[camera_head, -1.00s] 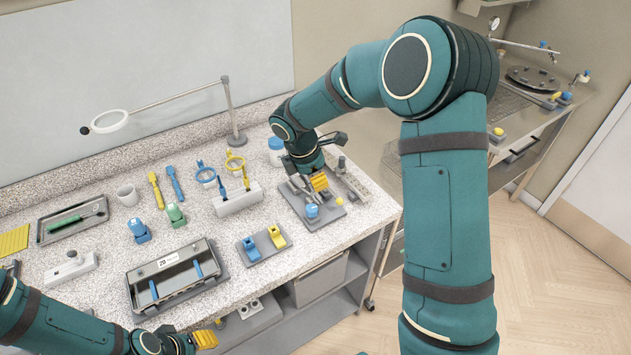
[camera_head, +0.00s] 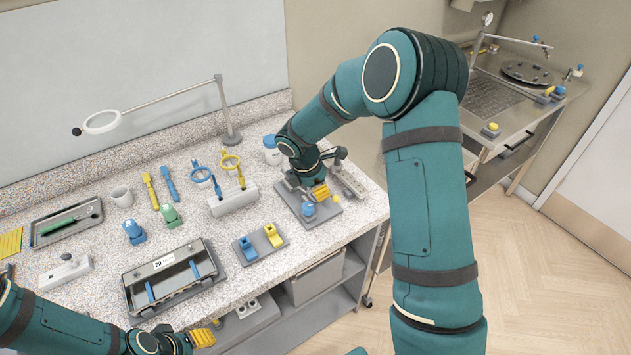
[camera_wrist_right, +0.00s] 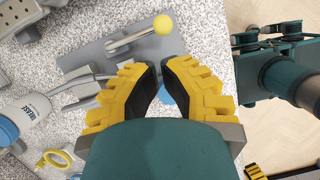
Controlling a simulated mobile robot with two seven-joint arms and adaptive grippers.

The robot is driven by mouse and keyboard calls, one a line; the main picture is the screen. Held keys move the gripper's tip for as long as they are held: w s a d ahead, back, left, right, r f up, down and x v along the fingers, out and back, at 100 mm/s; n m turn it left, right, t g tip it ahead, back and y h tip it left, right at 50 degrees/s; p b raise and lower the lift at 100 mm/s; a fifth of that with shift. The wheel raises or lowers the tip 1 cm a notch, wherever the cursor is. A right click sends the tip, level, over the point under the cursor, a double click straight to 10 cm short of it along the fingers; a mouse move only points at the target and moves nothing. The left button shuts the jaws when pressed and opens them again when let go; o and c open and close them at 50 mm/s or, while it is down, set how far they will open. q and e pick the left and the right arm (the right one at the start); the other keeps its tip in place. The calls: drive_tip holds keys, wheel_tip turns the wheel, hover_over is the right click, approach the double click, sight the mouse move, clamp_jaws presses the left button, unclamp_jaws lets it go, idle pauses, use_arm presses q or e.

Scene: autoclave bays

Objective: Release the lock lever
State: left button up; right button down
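The lock lever is a grey rod with a yellow ball knob (camera_head: 336,198) on a grey plate (camera_head: 290,194) at the right end of the counter. In the right wrist view the lever (camera_wrist_right: 138,36) lies slantwise across the plate, beyond my fingertips. My right gripper (camera_head: 320,190) is over this plate. In its wrist view its yellow fingers (camera_wrist_right: 164,70) are apart with black pads facing, and the lever is not between them. A blue knob (camera_head: 308,210) stands on the plate and is partly hidden by the fingers in the wrist view. My left gripper (camera_head: 203,338) is low at the counter's front edge, its opening unclear.
A white bottle with a blue cap (camera_head: 271,150) stands behind the right gripper. A grey rail block (camera_head: 349,182) lies right of the plate. A white holder with ring tools (camera_head: 233,201) and a small plate with blue and yellow clips (camera_head: 262,255) are to the left.

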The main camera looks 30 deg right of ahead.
use_arm(q)
drive_tip(key=shift+f, duration=0.1)
use_arm(e)
drive_tip(key=shift+x, duration=1.75)
